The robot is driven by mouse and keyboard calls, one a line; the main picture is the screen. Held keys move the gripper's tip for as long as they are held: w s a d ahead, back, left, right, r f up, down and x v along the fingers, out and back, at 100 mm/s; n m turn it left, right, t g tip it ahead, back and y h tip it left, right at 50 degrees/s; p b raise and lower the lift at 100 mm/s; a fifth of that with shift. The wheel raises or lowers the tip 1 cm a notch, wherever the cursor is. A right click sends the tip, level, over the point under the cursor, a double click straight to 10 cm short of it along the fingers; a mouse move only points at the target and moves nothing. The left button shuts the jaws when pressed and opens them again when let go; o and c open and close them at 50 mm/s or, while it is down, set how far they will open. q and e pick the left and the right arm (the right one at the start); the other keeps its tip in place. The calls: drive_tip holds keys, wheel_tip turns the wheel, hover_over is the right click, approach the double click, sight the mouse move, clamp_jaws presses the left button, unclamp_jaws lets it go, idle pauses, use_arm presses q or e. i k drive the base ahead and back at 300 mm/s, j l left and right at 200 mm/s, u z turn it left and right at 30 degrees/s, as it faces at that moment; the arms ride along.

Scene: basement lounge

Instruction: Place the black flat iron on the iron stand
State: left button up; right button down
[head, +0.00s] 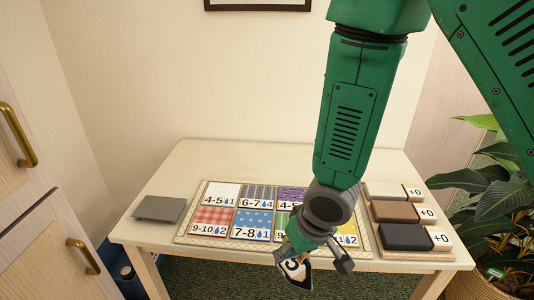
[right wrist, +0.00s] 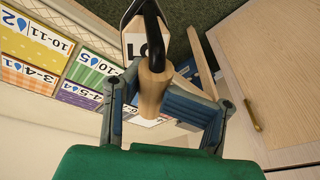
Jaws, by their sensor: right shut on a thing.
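My right gripper (head: 303,262) hangs over the front edge of the table, shut on the flat iron (head: 296,274). In the right wrist view the gripper (right wrist: 155,78) has its fingers around the iron's wooden handle (right wrist: 153,88). The iron's dark-edged body with a white lettered label (right wrist: 143,46) extends beyond the fingers. Much of the iron is hidden in the head view. A grey, slightly raised plate, seemingly the iron stand (head: 160,209), sits at the table's left end with nothing on it. My left gripper is not in view.
The cream table (head: 165,160) carries a board of numbered, patterned cloth cards (head: 212,218) in its middle. A tray at the right holds white, brown and black blocks (head: 405,237) beside "+0" cards. A cabinet (head: 40,250) stands left; a leafy plant (head: 490,190) stands right.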

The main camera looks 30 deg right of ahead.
sight(159, 209)
drive_tip(key=i+l+u, duration=0.15)
drive_tip(key=l, duration=0.3)
drive_tip(key=i+l+u, duration=0.15)
drive_tip(key=l, duration=0.3)
drive_tip(key=i+l+u, duration=0.15)
drive_tip(key=l, duration=0.35)
drive_tip(key=i+l+u, duration=0.15)
drive_tip(key=l, duration=0.3)
drive_tip(key=k, duration=0.05)
